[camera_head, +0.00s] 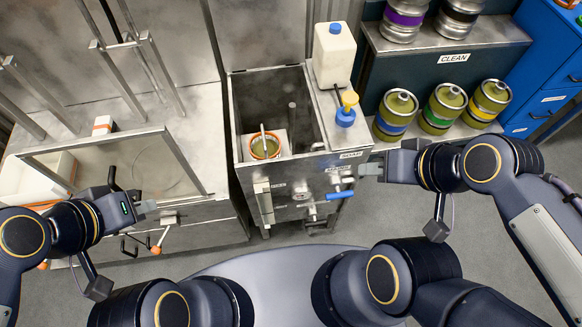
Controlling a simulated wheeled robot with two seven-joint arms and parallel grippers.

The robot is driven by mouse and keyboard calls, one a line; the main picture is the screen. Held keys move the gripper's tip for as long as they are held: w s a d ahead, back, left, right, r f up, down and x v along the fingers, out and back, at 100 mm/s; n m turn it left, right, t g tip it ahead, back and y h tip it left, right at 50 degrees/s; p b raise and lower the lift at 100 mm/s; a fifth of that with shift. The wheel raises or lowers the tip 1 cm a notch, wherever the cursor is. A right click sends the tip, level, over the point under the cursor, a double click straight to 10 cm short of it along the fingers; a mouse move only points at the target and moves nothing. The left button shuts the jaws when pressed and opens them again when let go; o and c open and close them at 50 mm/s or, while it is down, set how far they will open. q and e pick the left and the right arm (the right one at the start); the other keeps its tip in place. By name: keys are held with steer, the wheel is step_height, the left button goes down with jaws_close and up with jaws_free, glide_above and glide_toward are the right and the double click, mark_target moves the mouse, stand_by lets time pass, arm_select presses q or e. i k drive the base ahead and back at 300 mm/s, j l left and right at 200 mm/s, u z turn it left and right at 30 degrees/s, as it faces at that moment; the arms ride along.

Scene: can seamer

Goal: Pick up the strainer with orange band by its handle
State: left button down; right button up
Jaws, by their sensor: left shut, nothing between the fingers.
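The strainer with the orange band (265,153) sits inside the open metal tank, near its front left. My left gripper (148,207) is shut and empty, left of the tank, in front of the framed metal bench. My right gripper (366,170) is at the right of the tank's front, near the blue-handled valve; whether its fingers are open is unclear. Both grippers are apart from the strainer.
The metal tank (240,110) has raised walls around the strainer. A white jug (334,55) and a yellow-and-blue item (347,108) stand on its right ledge. A blue valve handle (339,195) juts from its front. Several kegs stand on shelves at right.

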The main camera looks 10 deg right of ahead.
mark_target(265, 146)
steer(key=i+u, duration=0.15)
steer(key=u, duration=0.2)
steer(key=i+l+u, duration=0.1)
steer(key=u, duration=0.25)
steer(key=i+l+u, duration=0.15)
steer(key=u, duration=0.2)
